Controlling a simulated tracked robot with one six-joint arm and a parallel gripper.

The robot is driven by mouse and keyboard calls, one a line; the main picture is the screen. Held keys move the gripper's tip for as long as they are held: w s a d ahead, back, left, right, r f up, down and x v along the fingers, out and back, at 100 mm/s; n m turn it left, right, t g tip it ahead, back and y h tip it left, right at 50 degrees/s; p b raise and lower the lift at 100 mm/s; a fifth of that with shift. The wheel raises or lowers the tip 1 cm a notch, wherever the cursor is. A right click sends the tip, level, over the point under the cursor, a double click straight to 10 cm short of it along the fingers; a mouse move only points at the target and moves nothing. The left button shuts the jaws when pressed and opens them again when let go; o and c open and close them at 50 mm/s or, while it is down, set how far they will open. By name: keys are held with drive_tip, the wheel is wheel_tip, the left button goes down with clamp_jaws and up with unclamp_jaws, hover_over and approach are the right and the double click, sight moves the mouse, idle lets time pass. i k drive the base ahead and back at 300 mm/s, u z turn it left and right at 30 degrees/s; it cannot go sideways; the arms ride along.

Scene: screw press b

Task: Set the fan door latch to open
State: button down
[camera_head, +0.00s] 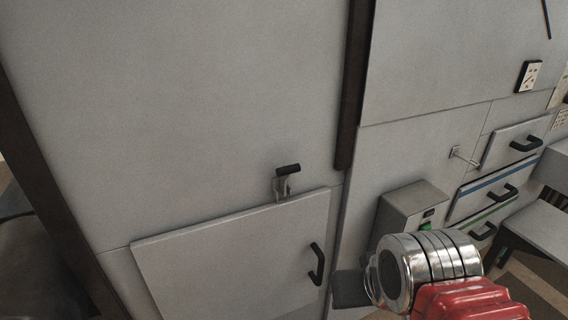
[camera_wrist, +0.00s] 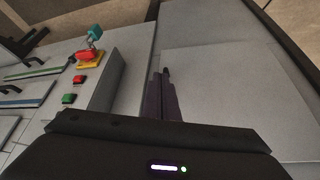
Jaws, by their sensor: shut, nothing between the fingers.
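A latch (camera_head: 287,172) with a black grip on a metal bracket sits at the top edge of a light grey lower door (camera_head: 235,255), which looks shut. The black grip lies roughly level, pointing right. The door has a black pull handle (camera_head: 316,263) near its right edge. My gripper (camera_wrist: 164,75) shows in the wrist view with its dark fingers together and empty, in front of pale panels. The latch cannot be made out there. In the head view only my arm shows at the lower right; the fingertips are not visible.
A control box (camera_head: 412,208) with a green button stands right of the door. In the wrist view a box face carries red and green buttons and a red knob (camera_wrist: 90,56) on yellow. Drawers with black handles (camera_head: 525,143) and a small metal hook (camera_head: 463,156) are farther right.

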sight(284, 172)
drive_tip(key=u, duration=0.3)
drive_tip(key=k, duration=0.65)
drive_tip(key=u, duration=0.5)
drive_tip(key=k, duration=0.65)
drive_tip(key=u, duration=0.55)
drive_tip(key=i, duration=0.75)
drive_tip(key=z, duration=0.25)
